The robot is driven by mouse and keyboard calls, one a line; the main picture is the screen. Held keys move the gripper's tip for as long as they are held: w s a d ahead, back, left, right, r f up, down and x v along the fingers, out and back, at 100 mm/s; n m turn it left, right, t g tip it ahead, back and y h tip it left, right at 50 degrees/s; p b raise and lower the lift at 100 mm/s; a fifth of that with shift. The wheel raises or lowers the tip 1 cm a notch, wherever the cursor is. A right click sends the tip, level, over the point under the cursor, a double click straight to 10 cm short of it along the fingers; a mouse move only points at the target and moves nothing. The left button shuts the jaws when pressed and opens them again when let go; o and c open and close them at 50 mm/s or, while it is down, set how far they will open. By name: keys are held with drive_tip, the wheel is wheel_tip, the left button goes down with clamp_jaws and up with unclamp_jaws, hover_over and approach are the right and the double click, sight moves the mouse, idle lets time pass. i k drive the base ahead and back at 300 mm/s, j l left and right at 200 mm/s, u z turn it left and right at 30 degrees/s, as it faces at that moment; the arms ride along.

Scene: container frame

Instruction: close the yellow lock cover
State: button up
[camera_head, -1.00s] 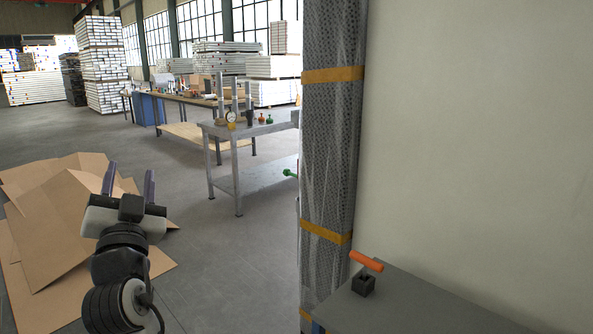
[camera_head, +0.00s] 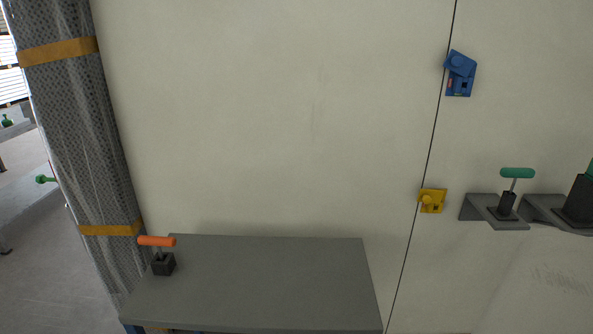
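The yellow lock cover (camera_head: 432,201) is a small yellow piece on the pale wall panel, just right of a thin dark vertical seam. It is small in this view, and I cannot tell how far its cover stands open. A similar blue lock cover (camera_head: 460,74) sits higher up beside the same seam, its upper part tilted. My gripper is not in the current view.
A grey table (camera_head: 270,290) stands against the wall, with an orange-handled lever (camera_head: 158,252) at its left. Grey brackets at right carry a green-handled lever (camera_head: 510,190) and a dark block (camera_head: 578,200). A wrapped column (camera_head: 75,120) stands at left.

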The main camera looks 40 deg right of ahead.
sight(425, 195)
drive_tip(key=z, duration=1.8)
drive_tip(key=l+z, duration=0.2)
drive_tip(key=l, duration=0.85)
